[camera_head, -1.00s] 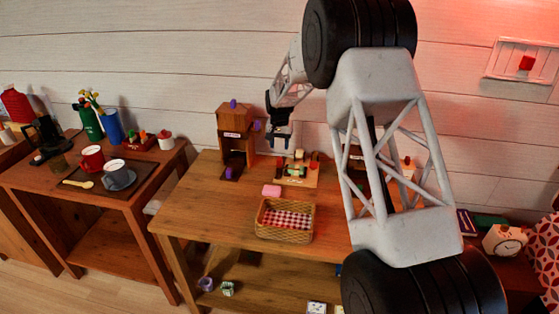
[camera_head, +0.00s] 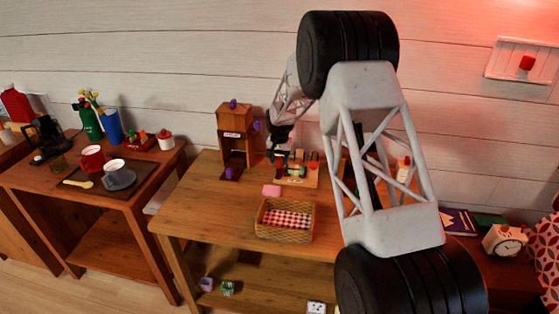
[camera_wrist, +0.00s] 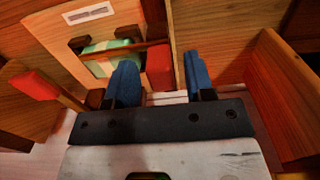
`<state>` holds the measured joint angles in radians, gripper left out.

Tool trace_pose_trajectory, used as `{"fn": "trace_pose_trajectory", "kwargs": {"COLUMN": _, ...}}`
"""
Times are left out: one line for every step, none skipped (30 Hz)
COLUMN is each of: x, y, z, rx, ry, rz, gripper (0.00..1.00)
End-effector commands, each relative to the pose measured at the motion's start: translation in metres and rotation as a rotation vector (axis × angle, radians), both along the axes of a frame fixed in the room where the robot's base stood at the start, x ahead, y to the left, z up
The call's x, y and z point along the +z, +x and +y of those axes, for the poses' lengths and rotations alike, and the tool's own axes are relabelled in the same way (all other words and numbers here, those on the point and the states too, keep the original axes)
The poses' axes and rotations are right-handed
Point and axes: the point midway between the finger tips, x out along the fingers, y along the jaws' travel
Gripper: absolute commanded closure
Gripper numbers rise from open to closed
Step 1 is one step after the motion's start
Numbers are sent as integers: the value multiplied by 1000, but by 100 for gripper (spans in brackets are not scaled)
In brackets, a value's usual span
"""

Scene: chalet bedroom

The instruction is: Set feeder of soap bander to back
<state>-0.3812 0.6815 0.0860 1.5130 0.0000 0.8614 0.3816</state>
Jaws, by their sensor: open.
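A low wooden station that looks like the soap bander (camera_head: 297,181) stands at the back of the middle table. In the wrist view its board (camera_wrist: 70,45) carries a label and a green and white banded block (camera_wrist: 110,50). A red block (camera_wrist: 158,66) sits right of it, between and just beyond my fingertips. A red-tipped lever (camera_wrist: 35,86) shows at the left. I cannot tell for sure which red part is the feeder's. My gripper (camera_wrist: 160,68) is open, its blue fingers apart and empty. In the head view my gripper (camera_head: 280,160) is low at the station's left side.
A wooden tower with purple knobs (camera_head: 234,132) stands close left of my gripper. A wooden wall (camera_wrist: 283,95) rises right of it in the wrist view. A pink soap (camera_head: 271,190) and a wicker basket (camera_head: 284,236) are in front. The table's left front (camera_head: 205,210) is clear.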

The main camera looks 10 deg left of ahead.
Motion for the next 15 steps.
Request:
{"fn": "trace_pose_trajectory", "kwargs": {"x": -2, "y": 0, "z": 0, "rx": 0, "ry": 0, "rz": 0, "gripper": 51}}
{"fn": "trace_pose_trajectory", "kwargs": {"x": -2, "y": 0, "z": 0, "rx": 0, "ry": 0, "rz": 0, "gripper": 51}}
{"fn": "trace_pose_trajectory", "kwargs": {"x": -3, "y": 0, "z": 0, "rx": 0, "ry": 0, "rz": 0, "gripper": 51}}
{"fn": "trace_pose_trajectory", "kwargs": {"x": -3, "y": 0, "z": 0, "rx": 0, "ry": 0, "rz": 0, "gripper": 51}}
{"fn": "trace_pose_trajectory", "kwargs": {"x": -3, "y": 0, "z": 0, "rx": 0, "ry": 0, "rz": 0, "gripper": 51}}
{"fn": "trace_pose_trajectory", "kwargs": {"x": -3, "y": 0, "z": 0, "rx": 0, "ry": 0, "rz": 0, "gripper": 51}}
{"fn": "trace_pose_trajectory", "kwargs": {"x": -3, "y": 0, "z": 0, "rx": 0, "ry": 0, "rz": 0, "gripper": 51}}
{"fn": "trace_pose_trajectory", "kwargs": {"x": -3, "y": 0, "z": 0, "rx": 0, "ry": 0, "rz": 0, "gripper": 51}}
{"fn": "trace_pose_trajectory", "kwargs": {"x": -3, "y": 0, "z": 0, "rx": 0, "ry": 0, "rz": 0, "gripper": 51}}
{"fn": "trace_pose_trajectory", "kwargs": {"x": -3, "y": 0, "z": 0, "rx": 0, "ry": 0, "rz": 0, "gripper": 51}}
{"fn": "trace_pose_trajectory", "kwargs": {"x": -3, "y": 0, "z": 0, "rx": 0, "ry": 0, "rz": 0, "gripper": 54}}
{"fn": "trace_pose_trajectory", "kwargs": {"x": -3, "y": 0, "z": 0, "rx": 0, "ry": 0, "rz": 0, "gripper": 60}}
{"fn": "trace_pose_trajectory", "kwargs": {"x": -3, "y": 0, "z": 0, "rx": 0, "ry": 0, "rz": 0, "gripper": 65}}
{"fn": "trace_pose_trajectory", "kwargs": {"x": -3, "y": 0, "z": 0, "rx": 0, "ry": 0, "rz": 0, "gripper": 69}}
{"fn": "trace_pose_trajectory", "kwargs": {"x": -3, "y": 0, "z": 0, "rx": 0, "ry": 0, "rz": 0, "gripper": 76}}
